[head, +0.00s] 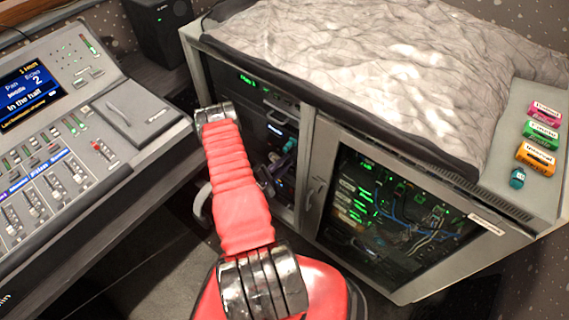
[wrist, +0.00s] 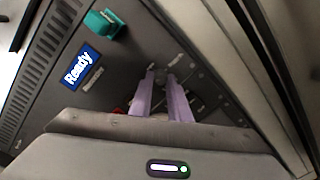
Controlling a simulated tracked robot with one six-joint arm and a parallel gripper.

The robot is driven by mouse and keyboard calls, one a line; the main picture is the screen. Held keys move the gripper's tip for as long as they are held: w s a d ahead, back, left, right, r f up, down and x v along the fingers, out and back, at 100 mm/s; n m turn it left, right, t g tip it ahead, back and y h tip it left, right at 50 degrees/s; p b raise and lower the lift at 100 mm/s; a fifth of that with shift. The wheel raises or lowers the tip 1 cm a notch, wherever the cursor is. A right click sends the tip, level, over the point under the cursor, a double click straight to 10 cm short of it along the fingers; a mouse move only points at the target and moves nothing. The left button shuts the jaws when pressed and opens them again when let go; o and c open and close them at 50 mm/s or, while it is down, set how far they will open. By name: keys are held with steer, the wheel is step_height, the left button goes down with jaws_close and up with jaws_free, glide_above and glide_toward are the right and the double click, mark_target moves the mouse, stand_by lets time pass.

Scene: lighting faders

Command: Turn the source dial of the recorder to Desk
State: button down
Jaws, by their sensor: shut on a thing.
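The recorder (wrist: 112,60) fills the wrist view as a dark panel with a blue screen (wrist: 77,69) reading "Ready". My gripper (wrist: 161,78) shows there as two pale purple fingers reaching to the panel. They are shut on the source dial, a small dark knob mostly hidden between the fingertips. Small labels sit around it, too blurred to read, so I cannot tell where the dial points. In the head view my gripper (head: 286,153) is a small purple shape inside the open left bay of the rack, partly behind my red arm.
A teal block (wrist: 103,24) sits on the panel near the screen. The rack's glass door (head: 400,220) stands right of the bay. A grey cloth (head: 380,60) and several coloured cartridges (head: 540,134) lie on top. The fader desk (head: 70,150) is at left.

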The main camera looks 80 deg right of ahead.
steer(key=shift+w+f+n, duration=0.1)
steer(key=shift+w+n, duration=0.05)
steer(key=shift+n, duration=3.75)
steer(key=c, duration=1.7)
jaws_free()
steer(key=shift+o, duration=0.2)
steer(key=shift+a, duration=0.1)
